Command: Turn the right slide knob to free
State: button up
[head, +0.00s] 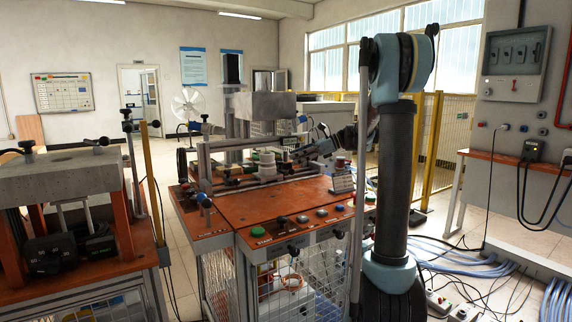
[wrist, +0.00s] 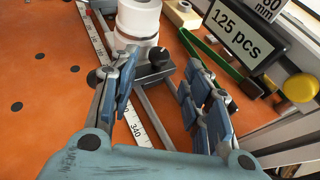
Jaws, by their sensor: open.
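In the wrist view, a black knob (wrist: 158,58) sits at the base of a white stacked cylinder (wrist: 138,22), above a rail with a ruler scale (wrist: 143,132). I cannot read from the frames whether it is set to free or locked. My gripper (wrist: 158,72) is open, with one finger left of the knob and one right of it. The knob shows in the gap between the fingertips, and no contact is visible. In the head view, my gripper (head: 308,152) is over the orange-topped bench, just right of the white cylinder (head: 267,166). The knob is too small to make out there.
A "125 pcs" display (wrist: 246,36) and a yellow button (wrist: 297,88) stand right of my gripper. A green bar (wrist: 212,54) lies beside the right finger. The orange bench top (wrist: 40,100) is open at left. Buttons (head: 302,218) line its front edge.

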aim_at(280, 165)
jog(key=shift+x, duration=2.65)
jog(key=c, duration=1)
